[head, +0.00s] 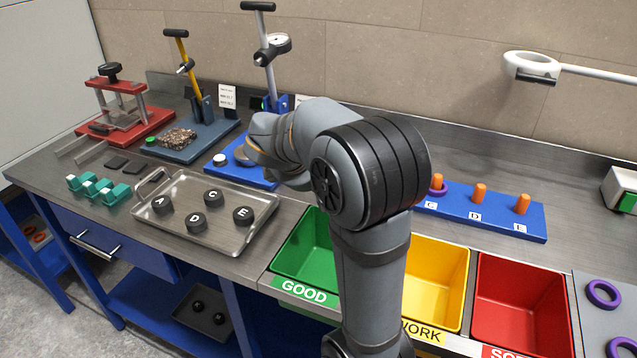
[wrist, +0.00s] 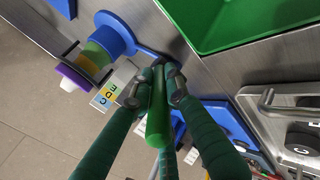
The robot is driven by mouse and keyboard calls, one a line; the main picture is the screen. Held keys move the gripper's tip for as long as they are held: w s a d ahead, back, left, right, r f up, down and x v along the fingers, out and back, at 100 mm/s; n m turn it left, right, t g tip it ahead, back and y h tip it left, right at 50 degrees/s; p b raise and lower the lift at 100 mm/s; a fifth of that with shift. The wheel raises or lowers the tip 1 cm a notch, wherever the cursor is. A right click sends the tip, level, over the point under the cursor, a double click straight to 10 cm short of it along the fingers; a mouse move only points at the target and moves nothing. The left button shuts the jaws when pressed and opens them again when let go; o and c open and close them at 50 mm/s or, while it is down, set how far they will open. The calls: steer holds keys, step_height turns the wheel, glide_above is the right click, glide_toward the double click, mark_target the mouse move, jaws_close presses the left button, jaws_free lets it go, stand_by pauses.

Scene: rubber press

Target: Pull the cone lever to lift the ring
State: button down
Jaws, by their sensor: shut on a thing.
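In the wrist view, my gripper (wrist: 157,86) is shut on a green rod-shaped lever handle (wrist: 158,118), with one finger on each side of it. Beside it on the left is a stepped cone (wrist: 108,42) with blue, green and yellow bands. A purple ring or band (wrist: 78,79) sits around the cone near its white tip; I cannot tell whether it is loose. A blue base part (wrist: 160,50) runs from the cone towards the gripper. In the head view my arm hides the gripper, the lever and the cone.
A green bin (wrist: 225,22) is close to the gripper. In the head view, a metal tray (head: 172,226) with black lettered pieces lies left of my arm. A peg board (head: 500,217) with a purple ring (head: 438,190) is on the right. A red bin (head: 520,300) stands in front of it.

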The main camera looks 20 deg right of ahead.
steer(key=c, duration=1.8)
jaws_free()
steer(key=shift+o, duration=0.7)
steer(key=v, duration=1.2)
steer(key=shift+f, duration=0.1)
